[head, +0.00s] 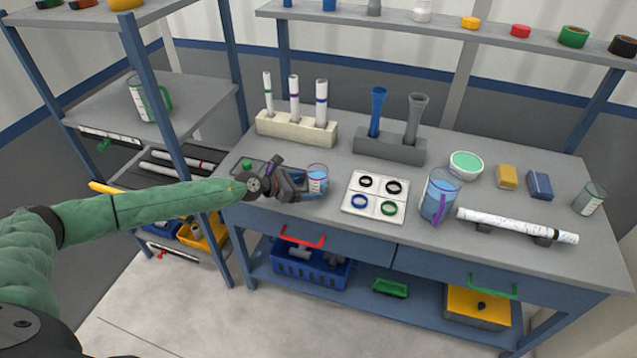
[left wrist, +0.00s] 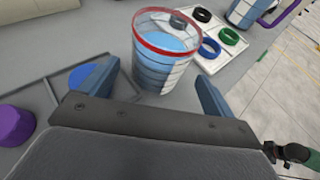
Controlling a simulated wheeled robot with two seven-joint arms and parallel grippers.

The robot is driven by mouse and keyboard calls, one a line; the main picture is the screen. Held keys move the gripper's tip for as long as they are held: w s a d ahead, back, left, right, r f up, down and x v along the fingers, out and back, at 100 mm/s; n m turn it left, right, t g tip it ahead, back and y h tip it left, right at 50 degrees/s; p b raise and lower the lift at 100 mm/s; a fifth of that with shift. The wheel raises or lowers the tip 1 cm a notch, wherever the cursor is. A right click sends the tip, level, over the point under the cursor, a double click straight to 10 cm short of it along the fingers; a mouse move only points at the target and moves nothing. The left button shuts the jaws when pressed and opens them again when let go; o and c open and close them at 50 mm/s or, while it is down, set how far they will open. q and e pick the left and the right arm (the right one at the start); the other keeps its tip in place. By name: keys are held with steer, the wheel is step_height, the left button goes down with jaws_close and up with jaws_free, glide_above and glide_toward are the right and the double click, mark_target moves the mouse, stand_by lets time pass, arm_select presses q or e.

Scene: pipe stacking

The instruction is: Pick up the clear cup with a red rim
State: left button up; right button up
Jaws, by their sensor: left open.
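The clear cup with a red rim (left wrist: 166,58) stands upright on the workbench (head: 290,222), with bluish content or background showing through its wall. In the head view the cup (head: 318,182) is just right of my left gripper (head: 304,187). My left gripper, also in the left wrist view (left wrist: 157,88), is open. Its two blue fingers point at the cup, one toward each side, with the cup's lower part near the gap between them. I cannot tell whether a finger touches the cup. My right gripper is out of view.
A white tray with several rings (head: 375,197) lies right of the cup, then a larger clear jug with a purple handle (head: 440,195). Behind stand a beige tube rack (head: 296,129) and a grey holder (head: 390,147). A white pipe (head: 517,226) lies near the front edge.

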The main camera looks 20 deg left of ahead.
mark_target(308, 185)
arm_select(q)
steer(key=shift+w+d+f, duration=0.1)
steer(key=shift+w+d, duration=0.2)
steer(key=shift+d, duration=0.05)
steer(key=p+x, duration=0.1)
steer(key=x, duration=0.1)
steer(key=shift+w+f, duration=0.2)
steer(key=shift+w, duration=0.05)
steer(key=shift+w+d+f, duration=0.35)
steer(key=shift+d, duration=0.1)
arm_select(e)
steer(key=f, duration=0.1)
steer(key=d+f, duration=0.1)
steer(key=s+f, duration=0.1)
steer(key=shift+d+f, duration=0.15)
arm_select(q)
steer(key=c, duration=1.2)
steer(key=shift+c, duration=0.2)
steer(key=shift+r, duration=0.25)
